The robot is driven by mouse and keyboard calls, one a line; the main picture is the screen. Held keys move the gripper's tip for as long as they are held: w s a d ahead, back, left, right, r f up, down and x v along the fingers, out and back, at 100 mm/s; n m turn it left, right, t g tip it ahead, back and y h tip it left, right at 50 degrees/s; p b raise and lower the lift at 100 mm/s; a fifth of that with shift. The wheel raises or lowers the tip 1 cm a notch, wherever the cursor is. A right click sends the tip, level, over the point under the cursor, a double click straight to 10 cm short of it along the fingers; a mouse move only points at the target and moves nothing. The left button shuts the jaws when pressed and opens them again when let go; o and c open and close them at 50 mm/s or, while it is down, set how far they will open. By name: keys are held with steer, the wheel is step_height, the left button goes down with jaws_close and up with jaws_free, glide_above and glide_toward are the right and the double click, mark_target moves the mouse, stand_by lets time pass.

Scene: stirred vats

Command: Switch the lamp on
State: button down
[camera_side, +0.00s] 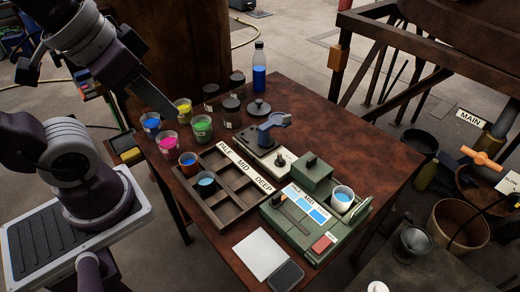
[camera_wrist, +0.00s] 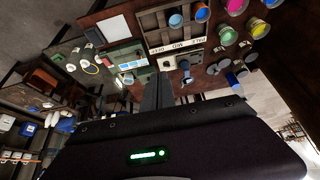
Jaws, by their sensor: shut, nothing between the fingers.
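My gripper (camera_side: 172,112) is above the far left part of the brown table, near the paint cups, with its fingers shut and empty. The fingers (camera_wrist: 158,90) also show in the wrist view, pointing over the table. A small blue-grey device with a ringed arm (camera_side: 272,124) stands on a dark base behind the sorting tray; I cannot tell surely whether it is the lamp. A pale plate with a black knob (camera_side: 281,160) is beside it. A green unit (camera_side: 290,232) at the front right has a lever, blue shade labels and a red switch (camera_side: 322,243). No lit lamp is clear.
A wooden tray (camera_side: 222,212) labelled pale, mid, deep holds a blue cup. Several paint cups (camera_side: 168,142) and dark jars stand behind it. A blue bottle (camera_side: 259,68) stands at the back edge. A white sheet (camera_side: 261,254) lies at the front.

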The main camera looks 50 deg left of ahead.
steer(key=shift+s+a+f, duration=0.1)
steer(key=shift+s+a, duration=0.05)
steer(key=shift+s, duration=0.2)
steer(key=w+d+m+g, duration=0.2)
steer(key=w+d+m, duration=0.6)
steer(key=w+m, duration=0.7)
steer(key=w+d+f+m+g, duration=0.3)
steer(key=d+f+m, duration=1)
steer(key=m, duration=0.7)
steer(key=w+d, duration=0.1)
steer(key=d, duration=0.2)
steer(key=shift+w+d+m, duration=0.15)
steer(key=shift+w+m, duration=0.05)
steer(key=shift+m, duration=0.2)
steer(key=shift+f, duration=0.15)
